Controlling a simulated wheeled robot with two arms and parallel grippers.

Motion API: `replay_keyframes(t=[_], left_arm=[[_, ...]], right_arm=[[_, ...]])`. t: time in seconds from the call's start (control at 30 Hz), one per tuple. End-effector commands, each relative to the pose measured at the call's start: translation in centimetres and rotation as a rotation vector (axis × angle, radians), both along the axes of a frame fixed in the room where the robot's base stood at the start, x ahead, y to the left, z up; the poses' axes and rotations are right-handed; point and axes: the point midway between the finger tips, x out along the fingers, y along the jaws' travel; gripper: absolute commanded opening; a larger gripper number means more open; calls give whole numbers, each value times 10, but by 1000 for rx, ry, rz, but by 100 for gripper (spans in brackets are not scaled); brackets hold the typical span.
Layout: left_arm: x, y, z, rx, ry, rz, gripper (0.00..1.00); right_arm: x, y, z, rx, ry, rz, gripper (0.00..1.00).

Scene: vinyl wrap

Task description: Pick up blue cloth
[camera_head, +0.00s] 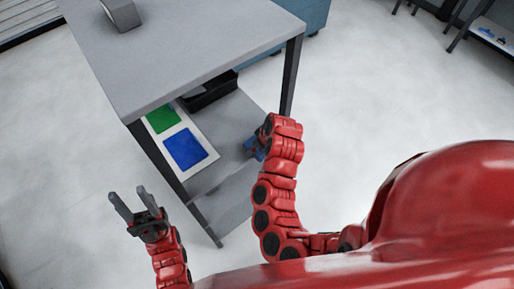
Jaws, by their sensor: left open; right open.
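A flat blue square (185,148), which looks like the blue cloth, lies on a white board or tray (209,147) on the lower shelf under the grey table. A flat green square (163,118) lies beside it, further back. My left gripper (122,203) is open and empty, in front of the table's left side and well apart from the blue square. My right gripper (257,144) is at the shelf's right side, to the right of the blue square. It is open, but its fingers are largely hidden by my arm. A small blue item shows there, too unclear to name.
The grey table top (190,50) overhangs the lower shelf (237,115). Its front right leg (291,77) stands near my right arm. A black bin (210,92) is at the shelf's back. A grey object (121,14) sits on top.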

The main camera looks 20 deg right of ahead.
Motion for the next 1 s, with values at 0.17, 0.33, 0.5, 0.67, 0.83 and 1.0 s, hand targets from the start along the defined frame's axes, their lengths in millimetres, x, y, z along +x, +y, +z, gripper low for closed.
replay_keyframes(t=[0.17,0.33,0.5,0.67,0.83,1.0], left_arm=[[0,0,-3,0,0,0,50],[0,0,-2,0,0,0,50],[0,0,-2,0,0,0,50],[0,0,-2,0,0,0,50],[0,0,-2,0,0,0,50],[0,0,-2,0,0,0,50]], right_arm=[[0,0,-2,0,1,0,100],[0,0,-2,-1,1,-1,100],[0,0,-1,0,0,-1,82],[0,0,-1,0,0,-1,53],[0,0,-1,0,0,-1,27],[0,0,-1,0,0,-1,27]])
